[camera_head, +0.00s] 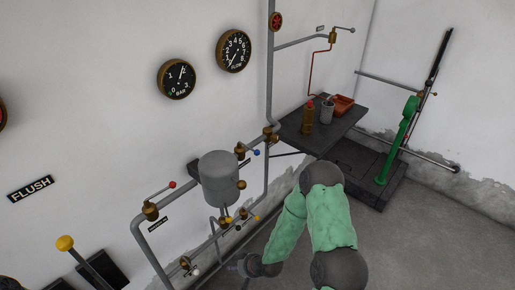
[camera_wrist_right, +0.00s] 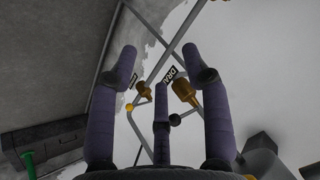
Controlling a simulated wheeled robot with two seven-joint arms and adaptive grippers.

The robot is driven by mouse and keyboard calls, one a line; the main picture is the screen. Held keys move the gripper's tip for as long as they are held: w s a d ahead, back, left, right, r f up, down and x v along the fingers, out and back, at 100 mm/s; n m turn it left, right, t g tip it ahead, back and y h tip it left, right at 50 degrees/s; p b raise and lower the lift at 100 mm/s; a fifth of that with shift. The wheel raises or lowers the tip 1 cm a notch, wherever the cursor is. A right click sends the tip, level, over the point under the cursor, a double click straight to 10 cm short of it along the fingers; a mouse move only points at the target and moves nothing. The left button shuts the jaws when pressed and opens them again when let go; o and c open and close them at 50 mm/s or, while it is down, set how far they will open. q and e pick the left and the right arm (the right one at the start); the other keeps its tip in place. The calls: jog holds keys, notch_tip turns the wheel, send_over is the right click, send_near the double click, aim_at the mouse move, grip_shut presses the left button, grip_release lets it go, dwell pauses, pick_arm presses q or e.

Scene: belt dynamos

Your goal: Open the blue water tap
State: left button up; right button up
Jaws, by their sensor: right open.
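The blue-knobbed tap has a brass valve body (camera_head: 240,151) and a short lever ending in a blue knob (camera_head: 256,152). It sits on the wall piping just above and right of the grey tank (camera_head: 218,176). My right gripper (camera_head: 238,266) is low beside the pipes, well below the blue tap and apart from it. In the right wrist view its three purple fingers (camera_wrist_right: 163,72) are spread with nothing between them. The blue knob cannot be made out in that view. My left gripper is not in view.
Other taps have a red knob (camera_head: 172,184), a yellow knob (camera_head: 257,218) and a white knob (camera_head: 195,272). In the wrist view, brass valves (camera_wrist_right: 185,92) and a DRAIN label show beyond the fingers. A dark table (camera_head: 292,124) stands at the back; the floor right of my arm is clear.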

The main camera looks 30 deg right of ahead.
jog(key=w+d+r+n+t+h+p, duration=0.1)
jog(key=w+d+r+t+p, duration=0.3)
jog(key=w+d+r, duration=0.6)
jog(key=n+t+p, duration=0.3)
jog(key=n+t, duration=0.1)
jog(key=t, duration=0.3)
send_near(257, 152)
pick_arm(q)
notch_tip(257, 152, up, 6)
jog(key=b, duration=0.1)
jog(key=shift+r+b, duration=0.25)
jog(key=shift+b, duration=0.05)
pick_arm(e)
jog(key=w, duration=0.7)
jog(key=w+f, duration=0.1)
jog(key=w, duration=0.2)
jog(key=shift+w+a+f, duration=0.1)
jog(key=shift+w+a, duration=0.2)
jog(key=shift+a, duration=0.05)
grip_shut()
